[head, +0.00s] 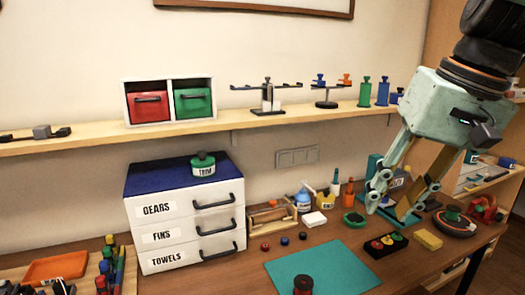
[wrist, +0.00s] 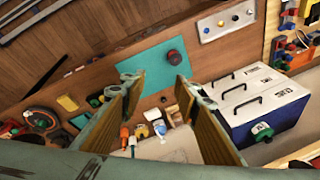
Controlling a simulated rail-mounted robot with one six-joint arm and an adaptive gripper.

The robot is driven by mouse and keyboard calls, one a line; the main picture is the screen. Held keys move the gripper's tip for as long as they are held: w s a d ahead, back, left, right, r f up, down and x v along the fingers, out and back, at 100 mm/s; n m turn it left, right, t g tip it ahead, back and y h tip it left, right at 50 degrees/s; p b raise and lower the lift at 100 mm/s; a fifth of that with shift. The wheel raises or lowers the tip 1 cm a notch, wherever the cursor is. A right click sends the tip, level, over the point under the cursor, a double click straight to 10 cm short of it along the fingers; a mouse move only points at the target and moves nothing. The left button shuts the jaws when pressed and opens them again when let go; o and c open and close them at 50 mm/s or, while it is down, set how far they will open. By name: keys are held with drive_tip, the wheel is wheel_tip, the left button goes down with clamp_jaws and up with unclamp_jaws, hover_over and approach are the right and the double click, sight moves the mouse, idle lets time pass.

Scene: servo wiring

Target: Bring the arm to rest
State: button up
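My gripper (head: 391,208) hangs at the right of the head view, pointing down above the back right of the workbench. Its two fingers stand apart. In the wrist view the gripper (wrist: 157,82) is also open, with bare bench and small bottles showing between and below the fingers. I see nothing held in it. Whether the fingertips touch anything on the bench cannot be told for sure, but they look clear of it.
A white drawer unit (head: 190,222) with a TRIM pot (head: 203,164) on top stands left. A teal mat (head: 320,268) lies in front. A black tray with coloured buttons (head: 385,245), a yellow block (head: 428,239) and a round dark base (head: 455,222) lie near my gripper. A shelf (head: 180,131) runs behind.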

drive_tip(key=s+a+f+n+h, duration=0.1)
drive_tip(key=s+f, duration=0.1)
drive_tip(key=s, duration=0.7)
drive_tip(key=s+a+f+h, duration=0.1)
drive_tip(key=s+f, duration=0.2)
drive_tip(key=s, duration=0.7)
drive_tip(key=shift+a+f+n+t, duration=0.3)
drive_tip(key=shift+a+n+t, duration=0.1)
drive_tip(key=shift+w+d, duration=0.1)
drive_tip(key=shift+d, duration=0.05)
